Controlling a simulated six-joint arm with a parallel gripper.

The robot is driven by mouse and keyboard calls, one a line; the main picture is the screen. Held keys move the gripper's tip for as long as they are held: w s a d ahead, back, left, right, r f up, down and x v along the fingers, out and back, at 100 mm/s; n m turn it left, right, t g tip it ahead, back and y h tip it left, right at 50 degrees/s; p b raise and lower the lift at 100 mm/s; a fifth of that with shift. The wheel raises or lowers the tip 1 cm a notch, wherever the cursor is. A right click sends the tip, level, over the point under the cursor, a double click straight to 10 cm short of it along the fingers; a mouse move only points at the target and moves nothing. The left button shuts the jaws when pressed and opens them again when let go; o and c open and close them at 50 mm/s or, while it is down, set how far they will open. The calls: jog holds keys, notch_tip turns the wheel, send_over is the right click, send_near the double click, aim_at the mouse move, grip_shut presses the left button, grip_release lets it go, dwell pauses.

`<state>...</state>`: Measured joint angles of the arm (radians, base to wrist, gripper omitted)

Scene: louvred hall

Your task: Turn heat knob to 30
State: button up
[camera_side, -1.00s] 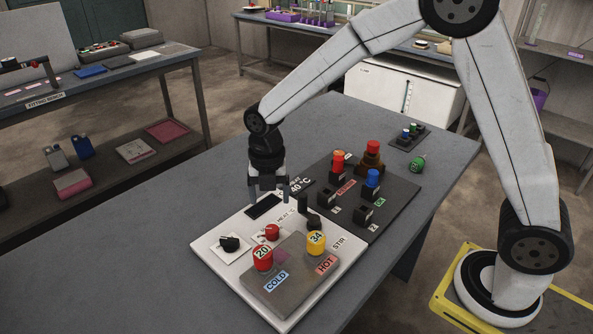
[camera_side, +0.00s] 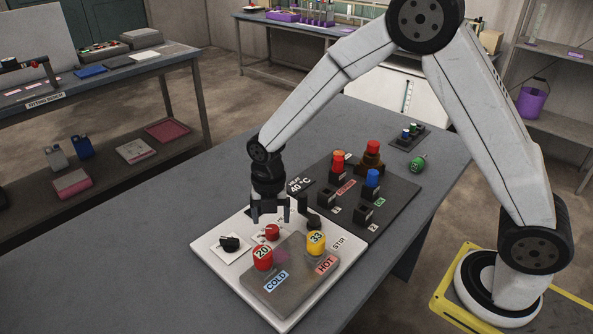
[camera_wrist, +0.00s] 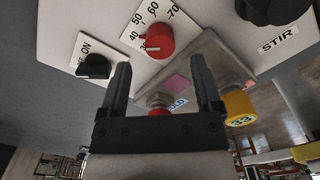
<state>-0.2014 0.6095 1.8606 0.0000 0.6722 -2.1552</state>
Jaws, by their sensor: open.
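The red heat knob (camera_side: 272,232) sits on the white control panel (camera_side: 212,254). In the wrist view the red knob (camera_wrist: 160,41) is round with a short white mark. Its dial card (camera_wrist: 152,15) shows 40, 50, 60 and 70; I cannot tell exactly which number the mark meets. A sign reading HEAT 40 °C (camera_side: 298,185) stands behind the panel. My gripper (camera_side: 271,216) points down just above the heat knob, open and empty. In the wrist view its fingers (camera_wrist: 160,68) are spread, with the knob seen beyond and between their tips.
A black on/off knob (camera_side: 229,243) is left of the heat knob and a black stir knob (camera_side: 313,222) is to its right. A red vial marked 20 (camera_side: 263,258) and a yellow vial marked 33 (camera_side: 316,243) stand close in front. A dark vial rack (camera_side: 398,205) is behind.

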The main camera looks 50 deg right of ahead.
aim_at(272, 229)
jog(key=shift+f, duration=1.7)
jog(key=shift+f, duration=0.35)
grip_shut()
